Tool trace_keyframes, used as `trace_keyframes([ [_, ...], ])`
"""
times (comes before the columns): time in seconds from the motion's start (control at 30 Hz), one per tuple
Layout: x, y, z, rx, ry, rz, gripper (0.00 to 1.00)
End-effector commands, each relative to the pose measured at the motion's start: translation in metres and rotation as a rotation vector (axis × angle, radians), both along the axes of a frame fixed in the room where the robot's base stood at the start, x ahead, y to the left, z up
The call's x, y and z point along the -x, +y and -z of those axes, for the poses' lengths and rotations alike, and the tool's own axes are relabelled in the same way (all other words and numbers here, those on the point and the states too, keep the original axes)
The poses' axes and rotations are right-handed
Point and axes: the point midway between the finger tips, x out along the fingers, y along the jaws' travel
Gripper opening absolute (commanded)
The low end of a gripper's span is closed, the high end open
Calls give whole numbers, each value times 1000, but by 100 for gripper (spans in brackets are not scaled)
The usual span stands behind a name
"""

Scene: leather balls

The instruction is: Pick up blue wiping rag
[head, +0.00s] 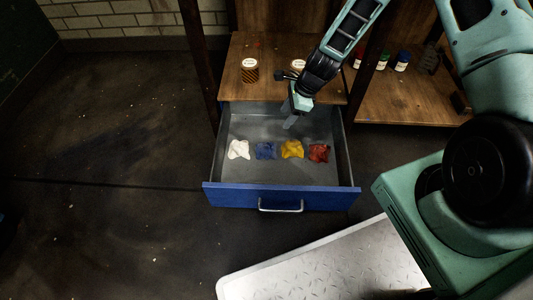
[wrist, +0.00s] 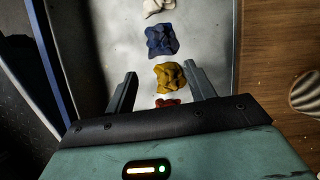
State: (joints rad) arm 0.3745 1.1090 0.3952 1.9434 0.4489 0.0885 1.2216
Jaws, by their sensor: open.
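The blue wiping rag (head: 265,151) lies crumpled on the floor of an open drawer (head: 281,196), between a white rag (head: 239,149) and a yellow rag (head: 292,149). A red rag (head: 318,153) lies at the right end of the row. My gripper (head: 291,122) is over the back part of the drawer, pointing down, apart from the rags. In the wrist view the blue rag (wrist: 161,39) lies beyond the fingertips. My gripper (wrist: 163,75) is open there, with the yellow rag (wrist: 170,76) in line with the gap between its fingers.
The blue drawer front with its metal handle and the grey side walls surround the rags. A striped jar (head: 250,70) stands on the wooden top behind; another (head: 298,66) is near my arm. Small bottles (head: 402,61) stand on the right shelf. The drawer's front area is clear.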

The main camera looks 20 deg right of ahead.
Motion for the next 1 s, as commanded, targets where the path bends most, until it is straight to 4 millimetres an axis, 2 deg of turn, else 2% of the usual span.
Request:
trace_keyframes([
  [0.3,-6,22,63,-2,3,3,54],
  [0.5,-10,36,97,0,2,1,54],
  [0.63,-12,41,109,-1,2,2,54],
  [0.87,-13,44,115,0,2,1,54],
  [1.0,-14,47,128,0,2,1,54],
])
